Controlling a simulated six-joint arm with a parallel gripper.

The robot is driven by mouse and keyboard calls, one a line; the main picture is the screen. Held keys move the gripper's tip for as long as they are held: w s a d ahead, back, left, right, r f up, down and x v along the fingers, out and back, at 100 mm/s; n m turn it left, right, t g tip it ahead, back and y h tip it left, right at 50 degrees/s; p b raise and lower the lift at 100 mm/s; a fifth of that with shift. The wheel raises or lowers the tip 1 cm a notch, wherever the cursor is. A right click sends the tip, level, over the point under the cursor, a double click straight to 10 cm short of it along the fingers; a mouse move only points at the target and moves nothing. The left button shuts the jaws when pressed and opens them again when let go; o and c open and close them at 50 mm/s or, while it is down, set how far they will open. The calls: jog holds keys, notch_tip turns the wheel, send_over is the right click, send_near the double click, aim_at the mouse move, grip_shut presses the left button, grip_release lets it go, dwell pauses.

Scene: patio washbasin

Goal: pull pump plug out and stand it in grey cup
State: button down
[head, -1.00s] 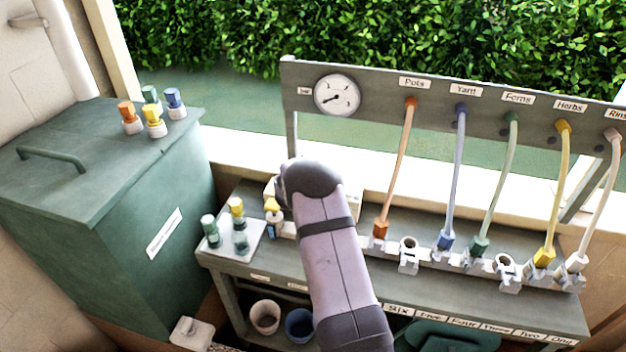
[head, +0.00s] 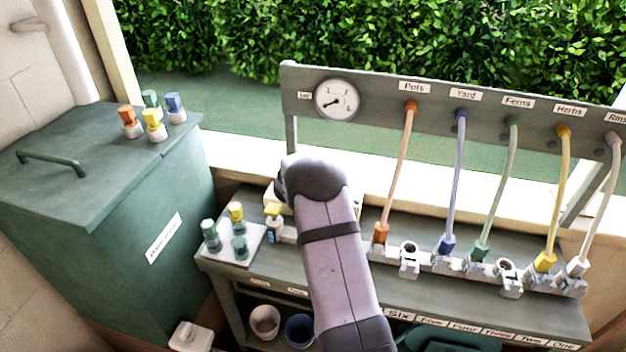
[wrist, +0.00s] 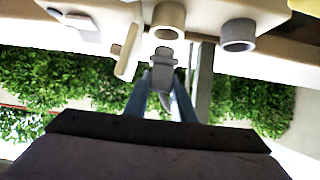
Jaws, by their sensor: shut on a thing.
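My gripper's two fingers (wrist: 163,92) show in the wrist view. They are shut on a small grey plug (wrist: 162,70). Its end lies close to a tan ring-shaped socket (wrist: 169,14); I cannot tell whether they touch. A second, greyer round socket (wrist: 238,36) is to the right. In the head view my arm hides the gripper, the plug and the bench behind it. A pale grey cup (head: 264,321) stands on the low shelf at the bench's left, beside a dark blue cup (head: 299,330).
Coloured hoses run from the panel (head: 380,104) to plugs along the bench right of my arm. A pale tray (head: 246,254) with capped pieces sits at the bench's left. A green cabinet (head: 95,225) stands left, with several capped pieces on top. A gauge (head: 337,99) is on the panel.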

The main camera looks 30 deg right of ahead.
notch_tip(320, 180, up, 6)
jog(key=shift+r+p, duration=0.15)
jog(key=shift+p, duration=0.15)
jog(key=shift+w+a+r, duration=0.1)
jog(key=shift+a+r, duration=0.1)
jog(key=shift+w+a+r+p, duration=0.1)
jog(key=shift+a+p, duration=0.3)
jog(key=shift+p, duration=0.15)
jog(key=shift+n+t+y, duration=0.4)
jog(key=shift+n+t, duration=0.1)
jog(key=w+a+f+p, duration=0.1)
jog(key=a+f+p, duration=0.1)
jog(key=a, duration=0.1)
jog(key=w+a+f+p, duration=0.2)
jog(key=a+f+p, duration=0.1)
jog(key=w+a+f+p, duration=0.2)
jog(key=a+f, duration=0.1)
jog(key=shift+p, duration=0.3)
jog(key=shift+m+g+h, duration=0.4)
jog(key=shift+m+g, duration=0.1)
jog(key=r, duration=0.1)
jog(key=w+d+r, duration=0.1)
jog(key=r, duration=0.1)
jog(key=w+d+r, duration=0.1)
jog(key=shift+w+d+r, duration=0.15)
jog(key=shift+w+d, duration=0.05)
